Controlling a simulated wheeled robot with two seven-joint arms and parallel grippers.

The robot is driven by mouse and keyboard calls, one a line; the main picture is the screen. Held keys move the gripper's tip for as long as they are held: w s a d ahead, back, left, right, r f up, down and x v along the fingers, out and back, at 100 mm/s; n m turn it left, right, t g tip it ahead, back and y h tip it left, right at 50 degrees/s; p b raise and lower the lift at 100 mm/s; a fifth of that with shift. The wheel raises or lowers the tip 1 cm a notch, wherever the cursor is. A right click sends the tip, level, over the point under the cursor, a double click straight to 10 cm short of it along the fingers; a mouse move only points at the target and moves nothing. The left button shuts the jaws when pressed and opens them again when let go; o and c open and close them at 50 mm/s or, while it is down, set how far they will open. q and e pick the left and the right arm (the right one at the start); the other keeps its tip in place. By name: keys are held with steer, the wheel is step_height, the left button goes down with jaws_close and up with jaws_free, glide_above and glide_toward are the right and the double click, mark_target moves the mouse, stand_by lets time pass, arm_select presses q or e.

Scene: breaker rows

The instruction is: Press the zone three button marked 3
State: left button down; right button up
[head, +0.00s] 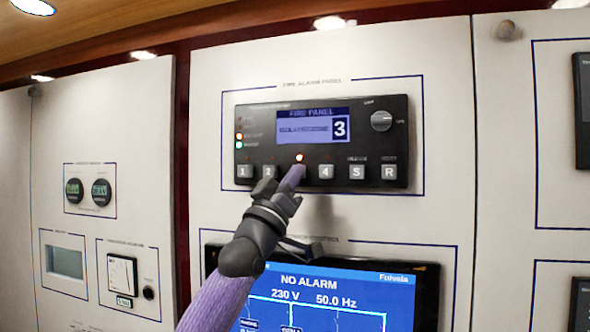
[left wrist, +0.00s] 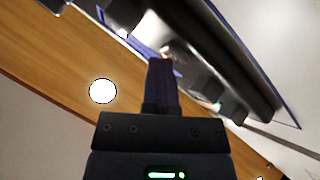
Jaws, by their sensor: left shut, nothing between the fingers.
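The black fire alarm panel (head: 222,112) is mounted on the white wall cabinet. Its row shows buttons 1 (head: 244,172), 2 (head: 268,171), 4 (head: 326,172), S (head: 357,172) and R (head: 389,172). Button 3, between 2 and 4, is hidden behind my left gripper (head: 293,176). A red lamp (head: 299,157) glows above that spot, and the display (head: 340,128) shows a large 3. My left gripper is shut and empty, its tips at the panel. In the left wrist view its fingers (left wrist: 162,80) reach the panel face (left wrist: 235,70). My right gripper is not seen.
A blue screen (head: 330,295) reading NO ALARM sits below the panel, under my left forearm. A rotary knob (head: 381,121) is at the panel's upper right. Meters (head: 122,275) and gauges (head: 101,192) are on the left cabinet. The space before the panel's right half is clear.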

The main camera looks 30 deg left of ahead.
arm_select(q)
steer(key=shift+s+d+f+y+b, duration=0.15)
steer(key=shift+s+y+b, duration=0.15)
steer(key=shift+b, duration=0.15)
steer(key=shift+s, duration=0.1)
steer(key=s+b, duration=0.2)
steer(key=s+d+b, duration=0.1)
steer(key=s+b, duration=0.1)
steer(key=s, duration=0.1)
steer(key=shift+s+d, duration=0.15)
steer(key=shift+s, duration=0.2)
